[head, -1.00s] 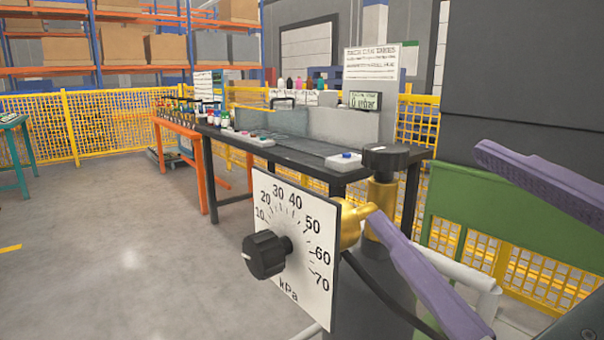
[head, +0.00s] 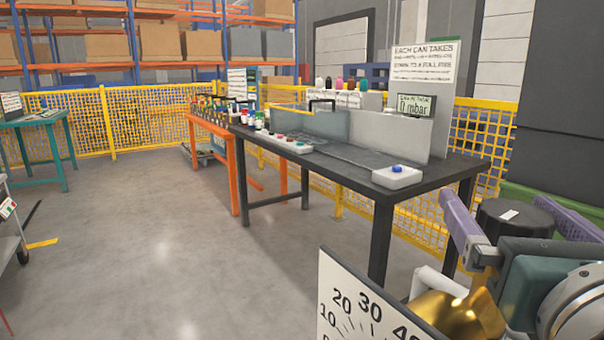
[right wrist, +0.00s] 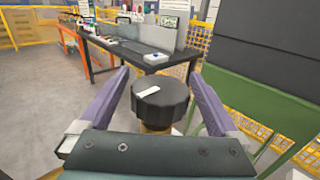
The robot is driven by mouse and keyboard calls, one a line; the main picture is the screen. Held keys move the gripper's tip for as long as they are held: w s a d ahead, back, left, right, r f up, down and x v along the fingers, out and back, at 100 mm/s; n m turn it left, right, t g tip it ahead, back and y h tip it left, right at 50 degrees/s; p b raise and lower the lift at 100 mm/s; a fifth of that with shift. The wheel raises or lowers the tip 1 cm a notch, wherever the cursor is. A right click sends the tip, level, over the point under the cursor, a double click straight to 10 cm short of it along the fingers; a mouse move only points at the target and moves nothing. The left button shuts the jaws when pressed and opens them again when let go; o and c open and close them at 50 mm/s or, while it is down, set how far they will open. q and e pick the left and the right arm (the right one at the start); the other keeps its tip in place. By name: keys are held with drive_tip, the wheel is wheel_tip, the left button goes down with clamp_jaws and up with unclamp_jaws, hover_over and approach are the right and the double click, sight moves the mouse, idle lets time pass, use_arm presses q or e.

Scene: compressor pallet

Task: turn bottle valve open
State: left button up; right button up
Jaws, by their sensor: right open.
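The bottle valve's black round knob (head: 515,215), with a white mark on top, sits on a brass valve body (head: 455,310) at the lower right of the head view. It also shows in the middle of the right wrist view (right wrist: 160,102). My right gripper (head: 499,200) is open, with one purple finger on each side of the knob. In the right wrist view (right wrist: 158,75) a gap shows between each finger and the knob. The lower valve and the bottle are mostly hidden. My left gripper is not in view.
A white kPa dial plate (head: 350,315) stands close to the left of the valve, cut off below. Behind is a black workbench (head: 345,165) with a white button box (head: 397,177) and an mbar display (head: 416,104). Yellow fencing (head: 160,118) runs behind.

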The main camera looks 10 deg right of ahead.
drive_tip(key=shift+w+d, duration=0.25)
drive_tip(key=shift+w, duration=0.3)
drive_tip(key=c, duration=1.4)
